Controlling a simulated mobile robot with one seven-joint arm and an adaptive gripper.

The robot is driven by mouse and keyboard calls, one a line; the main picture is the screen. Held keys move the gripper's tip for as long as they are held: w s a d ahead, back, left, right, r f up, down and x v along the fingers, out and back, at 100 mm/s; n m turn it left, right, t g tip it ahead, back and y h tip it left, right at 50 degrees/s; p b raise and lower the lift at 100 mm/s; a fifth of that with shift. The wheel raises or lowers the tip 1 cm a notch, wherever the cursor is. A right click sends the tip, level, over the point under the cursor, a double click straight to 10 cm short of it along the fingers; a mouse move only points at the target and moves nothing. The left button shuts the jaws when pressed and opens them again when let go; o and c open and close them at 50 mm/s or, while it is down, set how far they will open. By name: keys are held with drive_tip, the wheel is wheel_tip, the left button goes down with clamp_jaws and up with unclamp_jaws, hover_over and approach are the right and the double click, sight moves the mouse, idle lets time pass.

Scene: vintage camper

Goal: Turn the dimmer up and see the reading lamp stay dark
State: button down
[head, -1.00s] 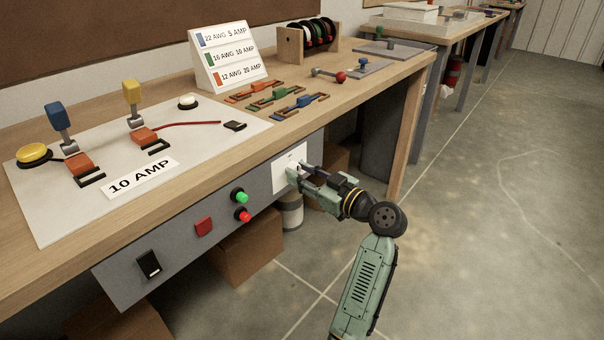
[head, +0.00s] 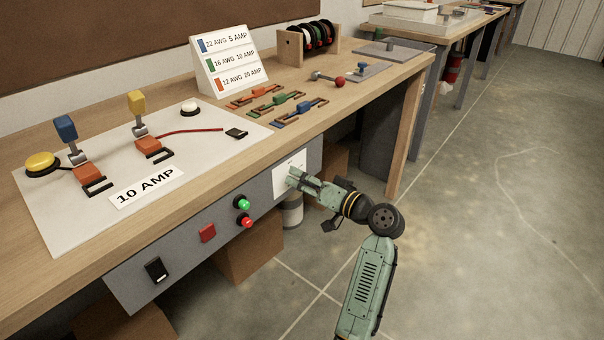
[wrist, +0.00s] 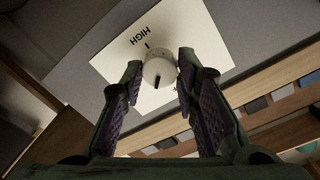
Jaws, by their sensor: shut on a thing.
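The dimmer is a round white knob (wrist: 159,70) with a dark mark on its rim, on a white plate (wrist: 105,68) marked HIGH. The plate (head: 289,168) is on the grey front panel under the bench edge. My gripper (head: 295,177) reaches it from the right; its fingers hide the knob in the head view. In the wrist view my gripper (wrist: 160,66) has its two padded fingers on either side of the knob, shut on it. No reading lamp is plainly recognisable; a small white dome (head: 190,107) on the board looks unlit.
The bench board (head: 60,230) carries levers and a yellow dome (head: 40,162). The floor at right is clear.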

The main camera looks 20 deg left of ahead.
drive_tip(key=m+p, duration=0.4)
drive_tip(key=m, duration=0.8)
drive_tip(key=m+g+p, duration=0.1)
drive_tip(key=m+p, duration=0.4)
drive_tip(key=m, duration=0.8)
drive_tip(key=shift+w+f+y, duration=0.15)
drive_tip(key=shift+y, duration=0.25)
drive_tip(key=shift+m, duration=0.4)
drive_tip(key=c, duration=1.2)
unclamp_jaws()
drive_tip(key=shift+c, duration=0.2)
drive_tip(key=shift+d, duration=0.1)
